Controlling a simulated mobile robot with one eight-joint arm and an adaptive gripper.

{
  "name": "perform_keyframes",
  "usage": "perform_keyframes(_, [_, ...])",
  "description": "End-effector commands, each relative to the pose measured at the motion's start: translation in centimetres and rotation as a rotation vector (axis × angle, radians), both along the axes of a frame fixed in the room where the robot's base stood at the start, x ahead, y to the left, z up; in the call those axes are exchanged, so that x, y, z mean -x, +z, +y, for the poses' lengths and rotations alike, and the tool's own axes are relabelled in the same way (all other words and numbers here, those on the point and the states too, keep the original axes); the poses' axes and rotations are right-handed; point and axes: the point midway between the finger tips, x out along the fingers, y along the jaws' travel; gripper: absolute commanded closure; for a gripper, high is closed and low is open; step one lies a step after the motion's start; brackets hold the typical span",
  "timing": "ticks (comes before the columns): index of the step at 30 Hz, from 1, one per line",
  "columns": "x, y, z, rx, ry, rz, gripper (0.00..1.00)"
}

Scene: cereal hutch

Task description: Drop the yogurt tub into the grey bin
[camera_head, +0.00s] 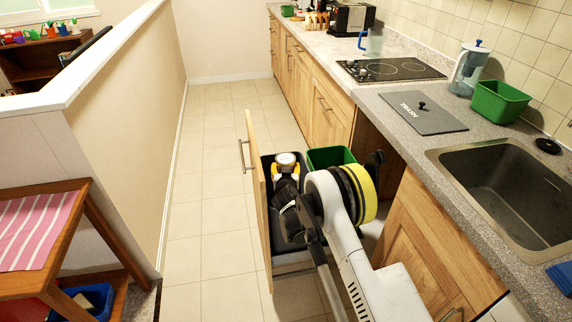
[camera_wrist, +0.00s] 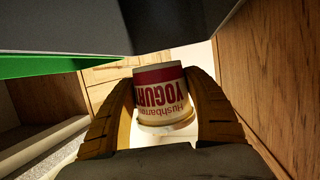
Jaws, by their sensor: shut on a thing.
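My gripper (camera_wrist: 160,78) is shut on the yogurt tub (camera_wrist: 158,98), a white tub with a red band. Its lettering appears upside down in the wrist view, and both fingers touch its sides. The dark grey bin (camera_head: 267,178) is in the pulled-out cabinet drawer in the head view, beside a green bin (camera_head: 332,156). My arm and wrist cover much of the grey bin. A dark grey wall (camera_wrist: 60,25) crosses the top of the wrist view, above the tub in the picture.
The drawer's wooden front (camera_head: 256,180) stands out into the aisle. A wooden panel (camera_wrist: 280,80) is close right of the gripper in the wrist view. A grey trash lid (camera_head: 422,112), a green tub (camera_head: 499,101) and the sink (camera_head: 505,190) are on the counter. The aisle floor is clear.

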Motion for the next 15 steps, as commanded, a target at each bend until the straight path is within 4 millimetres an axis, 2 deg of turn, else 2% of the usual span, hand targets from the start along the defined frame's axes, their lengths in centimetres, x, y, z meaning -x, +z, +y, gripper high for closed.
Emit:
perform_keyframes(3, [-0.02, -1.30, 0.00, 0.000, 0.000, 0.000, 0.76])
perform_keyframes(12, [-0.01, -1.50, -0.01, 0.000, 0.000, 0.000, 0.76])
perform_keyframes(13, [-0.01, -1.50, -0.01, 0.000, 0.000, 0.000, 0.32])
perform_keyframes(15, [0.00, -1.50, -0.01, 0.000, 0.000, 0.000, 0.14])
